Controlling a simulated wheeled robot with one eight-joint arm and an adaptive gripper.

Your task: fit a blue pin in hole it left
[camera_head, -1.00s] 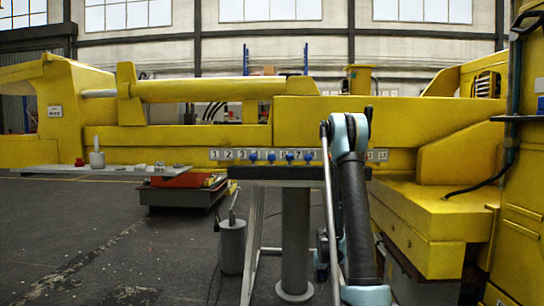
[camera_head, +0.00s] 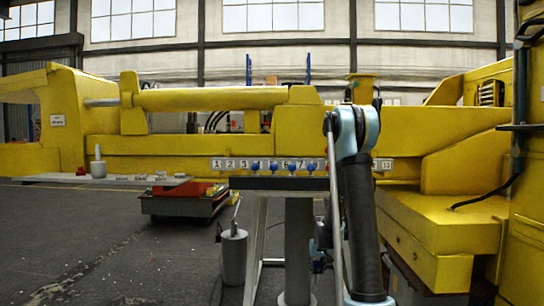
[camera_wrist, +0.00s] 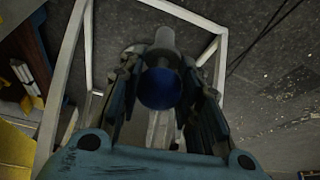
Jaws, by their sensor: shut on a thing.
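Several blue pin heads (camera_head: 273,167) sit along this row, right of label 3. My arm covers part of the row's right side. In the wrist view, my gripper (camera_wrist: 162,95) is shut on a blue pin (camera_wrist: 160,88), its round blue end between the two fingers. In the head view the fingers and the held pin are hidden or too dark to make out, low beside my forearm and apart from the boom.
A dark ledge (camera_head: 280,184) on a grey post (camera_head: 298,240) lies below the row. A pale shelf (camera_head: 50,178) with small parts is at left. A red cart (camera_head: 180,204) and a grey cylinder (camera_head: 234,258) stand on the floor. Open floor lies at left.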

